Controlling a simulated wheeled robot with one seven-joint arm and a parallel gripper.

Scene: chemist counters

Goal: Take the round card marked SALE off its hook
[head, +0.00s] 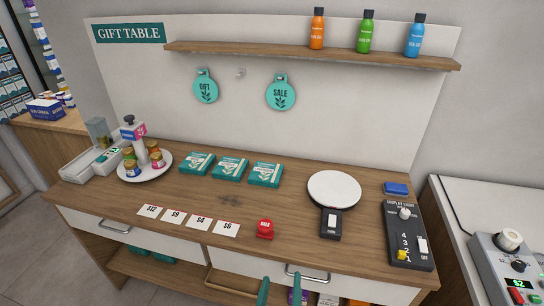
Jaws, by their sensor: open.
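The round teal card marked SALE (281,93) hangs flat against the white back panel, below the wooden shelf. Its tab at the top covers its hook. A similar round card marked GIFT (205,88) hangs to its left. A small bare hook (241,72) shows between the two cards. My gripper (280,289) shows only as two teal fingertips at the bottom edge of the head view. They are apart, with nothing seen between them, well below the SALE card and in front of the counter drawers.
The wooden shelf (310,53) juts out above the cards, with orange, green and blue bottles on it. On the counter (190,226) stand teal boxes (229,169), a round white disc (334,188), a carousel (145,172) and a switch panel (408,235). The panel around the cards is clear.

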